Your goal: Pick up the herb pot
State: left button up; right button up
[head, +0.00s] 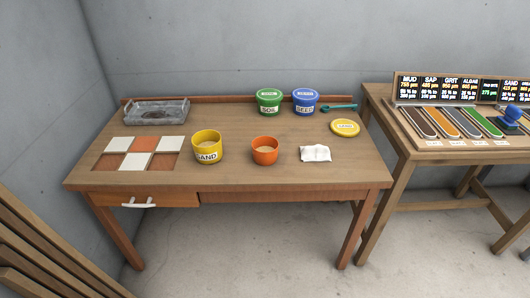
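Neither of my grippers is in view.
The workbench (240,187) also holds a grey tray (156,112), white and orange tiles (139,160), lidded green (270,107) and blue (305,107) tubs, a teal scoop (339,107), a yellow lid (345,128) and a white cloth (315,153). Another table (451,155) stands right.

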aim_at(264, 148)
jog(key=i+j+u, duration=0.3)
jog(key=i+j, duration=0.15)
jog(key=i, duration=0.25)
jog(key=i+j+u, duration=0.15)
jog(key=i, duration=0.2)
